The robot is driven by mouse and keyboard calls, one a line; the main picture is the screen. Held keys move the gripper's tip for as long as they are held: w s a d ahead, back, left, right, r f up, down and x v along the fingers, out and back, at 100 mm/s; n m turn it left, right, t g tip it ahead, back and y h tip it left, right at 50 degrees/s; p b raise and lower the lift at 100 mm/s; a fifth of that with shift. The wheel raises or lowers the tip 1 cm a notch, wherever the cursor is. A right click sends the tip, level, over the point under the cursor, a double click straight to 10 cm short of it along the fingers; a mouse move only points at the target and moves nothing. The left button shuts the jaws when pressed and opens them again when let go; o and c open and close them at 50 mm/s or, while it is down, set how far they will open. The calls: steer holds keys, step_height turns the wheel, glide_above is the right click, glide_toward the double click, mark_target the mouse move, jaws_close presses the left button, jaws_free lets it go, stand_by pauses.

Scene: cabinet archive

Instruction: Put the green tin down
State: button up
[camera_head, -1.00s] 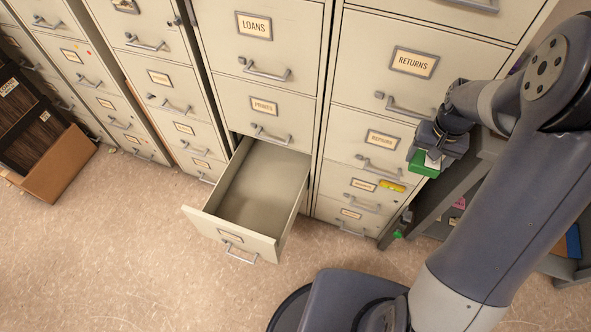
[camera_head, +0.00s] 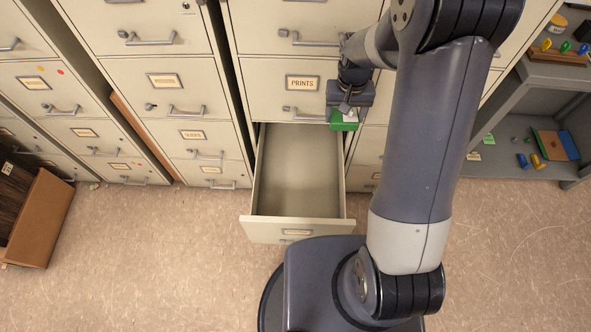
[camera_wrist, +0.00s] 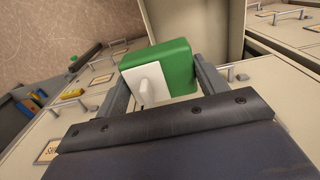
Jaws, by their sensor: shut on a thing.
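The green tin (camera_head: 345,125) is held by my gripper (camera_head: 347,112) near the right back corner of an open drawer (camera_head: 301,178), above the drawer's level. In the wrist view the green tin (camera_wrist: 176,62), with a white label or tag on its face, sits between the two fingers of my gripper (camera_wrist: 160,85). The drawer is pulled out below the cabinet front labelled PRINTS (camera_head: 302,83), and its visible floor is bare. The tin's far side is hidden.
Filing cabinets (camera_head: 190,95) line the back. A brown cardboard box (camera_head: 42,218) stands on the floor at left. A grey shelf (camera_head: 520,110) with small coloured objects is at right. The floor (camera_head: 170,250) in front is clear.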

steer(key=b, duration=2.6)
glide_toward(299, 191)
step_height(299, 191, down, 6)
steer(key=b, duration=0.3)
steer(key=shift+r+b, duration=0.1)
steer(key=shift+b, duration=0.25)
steer(key=shift+f, duration=0.25)
steer(key=o, duration=1.1)
steer(key=shift+r, duration=0.1)
steer(key=shift+o, duration=0.2)
step_height(299, 191, up, 12)
steer(key=p, duration=0.4)
steer(key=shift+r, duration=0.15)
